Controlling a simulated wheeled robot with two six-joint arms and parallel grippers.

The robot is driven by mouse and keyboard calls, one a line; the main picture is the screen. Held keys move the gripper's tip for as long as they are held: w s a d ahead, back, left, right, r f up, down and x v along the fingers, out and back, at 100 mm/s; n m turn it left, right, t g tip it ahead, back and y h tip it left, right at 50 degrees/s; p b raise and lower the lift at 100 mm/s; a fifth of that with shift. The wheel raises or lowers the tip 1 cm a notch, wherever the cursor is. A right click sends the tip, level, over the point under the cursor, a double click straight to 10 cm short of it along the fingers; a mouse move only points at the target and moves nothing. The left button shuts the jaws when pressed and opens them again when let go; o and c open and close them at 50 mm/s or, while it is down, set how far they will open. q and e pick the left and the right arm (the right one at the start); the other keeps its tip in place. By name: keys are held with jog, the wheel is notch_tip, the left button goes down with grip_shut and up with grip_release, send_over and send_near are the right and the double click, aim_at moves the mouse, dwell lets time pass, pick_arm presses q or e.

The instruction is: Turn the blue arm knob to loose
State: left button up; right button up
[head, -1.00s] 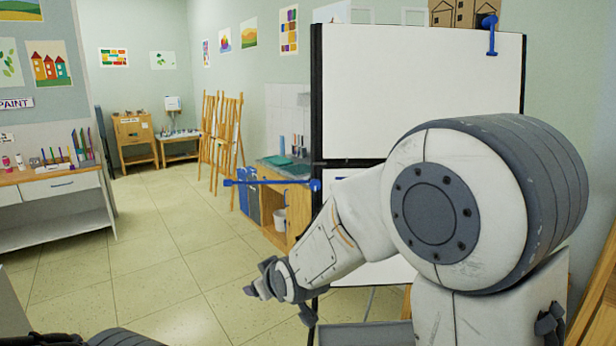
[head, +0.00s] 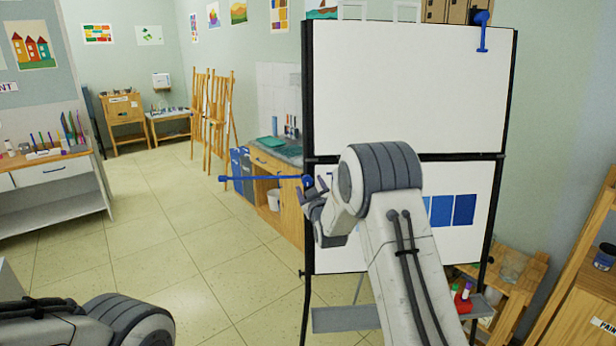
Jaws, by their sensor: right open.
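The blue arm knob (head: 307,181) sits at the left post of the whiteboard stand, where a thin blue arm (head: 255,178) sticks out level to the left. My right gripper (head: 314,187) is open, its dark fingers just below and right of the knob. It overlaps the knob's lower edge in the picture; I cannot tell whether they touch. My right forearm hides part of the lower panel. Any loose marking by the knob is too small to read. Part of my left arm shows at bottom left, but its gripper is out of view.
The whiteboard (head: 405,90) stands on a black frame with a grey tray (head: 346,318) below. A blue clamp (head: 482,32) is at its top right. A wooden sink cabinet (head: 272,190) stands behind. A shelf unit (head: 505,285) is at right. The floor at left is clear.

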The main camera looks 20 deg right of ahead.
aim_at(308, 182)
jog(key=shift+w+d+p, duration=0.15)
jog(key=shift+w+p, duration=0.3)
jog(key=shift+w, duration=1.05)
